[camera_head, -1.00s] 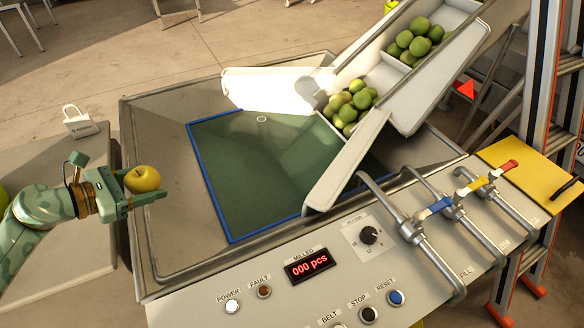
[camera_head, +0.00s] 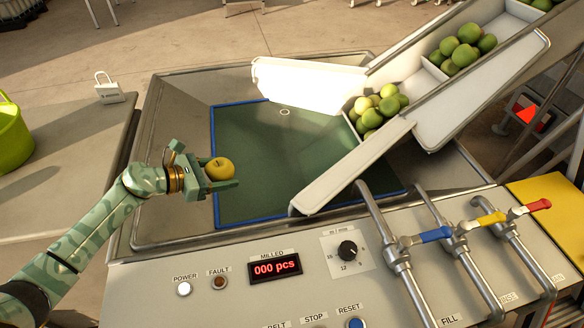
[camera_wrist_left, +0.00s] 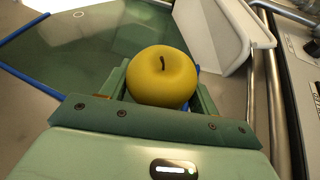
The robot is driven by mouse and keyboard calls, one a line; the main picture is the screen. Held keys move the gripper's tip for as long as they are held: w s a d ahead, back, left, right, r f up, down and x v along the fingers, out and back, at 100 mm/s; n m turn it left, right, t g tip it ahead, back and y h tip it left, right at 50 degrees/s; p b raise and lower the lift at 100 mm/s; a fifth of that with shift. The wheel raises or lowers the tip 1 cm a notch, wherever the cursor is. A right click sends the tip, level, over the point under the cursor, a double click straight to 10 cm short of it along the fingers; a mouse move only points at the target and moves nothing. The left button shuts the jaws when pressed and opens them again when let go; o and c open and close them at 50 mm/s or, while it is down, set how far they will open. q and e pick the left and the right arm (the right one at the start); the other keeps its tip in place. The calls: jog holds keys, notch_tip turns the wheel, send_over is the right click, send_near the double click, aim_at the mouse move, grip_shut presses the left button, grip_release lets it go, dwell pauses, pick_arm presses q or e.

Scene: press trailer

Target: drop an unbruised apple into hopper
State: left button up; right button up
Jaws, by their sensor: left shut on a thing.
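My left gripper (camera_head: 222,178) is shut on a yellow apple (camera_head: 219,169), above the metal table near the left edge of the blue-rimmed green area. In the left wrist view the apple (camera_wrist_left: 162,76) sits between the fingers with its dark stem up; no bruise shows on the visible side. The hopper appears to be the blue-rimmed green basin (camera_head: 262,178), with a white chute (camera_head: 352,166) over its right part. Green apples (camera_head: 374,112) are heaped at the chute's lower end. My right gripper is not in view.
A control panel with a display reading 000 pcs (camera_head: 275,268) runs along the front. Pipes with blue, yellow and red handles (camera_head: 434,235) stand at the right. A white padlock-shaped object (camera_head: 108,90) and a green bucket (camera_head: 12,136) are at the left.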

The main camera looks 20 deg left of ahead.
pick_arm(q)
notch_tip(320, 180, down, 2)
jog(key=shift+f+b, duration=0.1)
jog(key=shift+b, duration=0.3)
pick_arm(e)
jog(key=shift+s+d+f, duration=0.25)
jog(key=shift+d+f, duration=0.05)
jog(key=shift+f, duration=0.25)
pick_arm(q)
jog(key=shift+r, duration=0.2)
jog(key=o, duration=1.2)
jog(key=shift+c, duration=0.2)
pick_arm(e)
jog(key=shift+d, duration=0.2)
pick_arm(q)
jog(key=shift+s+a, duration=0.1)
jog(key=shift+a, duration=0.05)
jog(key=p+v, duration=0.3)
jog(key=v, duration=1.3)
jog(key=shift+p, duration=0.4)
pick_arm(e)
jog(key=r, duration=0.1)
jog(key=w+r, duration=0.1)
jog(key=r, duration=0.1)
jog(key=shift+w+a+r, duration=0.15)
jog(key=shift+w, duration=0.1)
pick_arm(q)
jog(key=shift+r, duration=0.1)
